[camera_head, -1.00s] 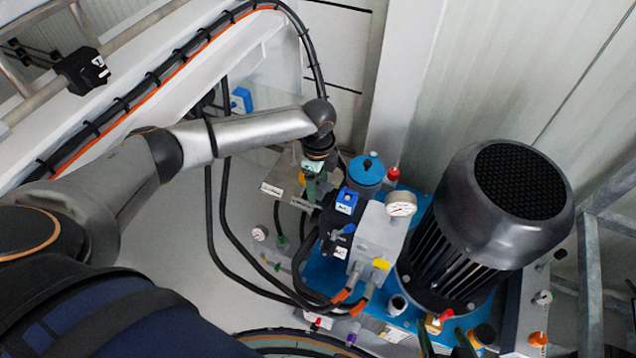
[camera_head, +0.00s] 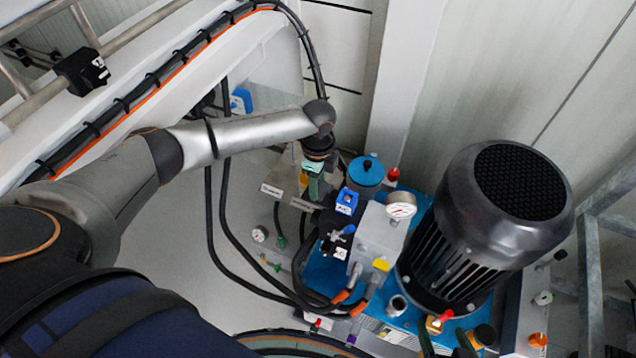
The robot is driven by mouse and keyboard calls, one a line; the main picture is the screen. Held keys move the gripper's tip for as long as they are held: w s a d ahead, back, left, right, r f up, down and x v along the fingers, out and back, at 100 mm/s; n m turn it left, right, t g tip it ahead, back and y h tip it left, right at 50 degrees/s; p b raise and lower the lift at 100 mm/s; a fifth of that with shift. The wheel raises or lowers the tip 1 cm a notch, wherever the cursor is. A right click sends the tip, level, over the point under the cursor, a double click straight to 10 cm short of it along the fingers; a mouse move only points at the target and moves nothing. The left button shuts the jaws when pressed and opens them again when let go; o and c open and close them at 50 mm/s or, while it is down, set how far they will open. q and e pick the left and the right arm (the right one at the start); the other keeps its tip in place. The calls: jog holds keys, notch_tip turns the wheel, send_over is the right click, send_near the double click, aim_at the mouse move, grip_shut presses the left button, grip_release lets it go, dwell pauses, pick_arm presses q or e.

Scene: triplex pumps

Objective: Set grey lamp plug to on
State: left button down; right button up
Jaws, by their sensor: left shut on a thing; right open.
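My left gripper (camera_head: 316,188) reaches down from the left beside the blue-capped cylinder, at the left side of the pump unit. Its greenish fingers are shut on a small part that the fingers and wrist mostly hide. I cannot make out for sure which thing is the grey lamp plug. A black valve block (camera_head: 334,245) with small white labels sits just below the gripper.
A large black motor (camera_head: 505,225) stands on the blue base at the right. Black hoses (camera_head: 228,225) hang left of the unit. A metal frame (camera_head: 590,265) stands at the far right.

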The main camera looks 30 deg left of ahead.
aim_at(330, 188)
dwell(0.8)
pick_arm(q)
jog(key=shift+d, duration=0.35)
jog(key=shift+d+r+p, duration=0.1)
jog(key=shift+d+p, duration=0.6)
jog(key=shift+d, duration=0.45)
jog(key=shift+w+d, duration=0.1)
jog(key=shift+d, duration=0.35)
jog(key=c, duration=0.9)
grip_release()
jog(key=o, duration=0.5)
jog(key=shift+c, duration=0.2)
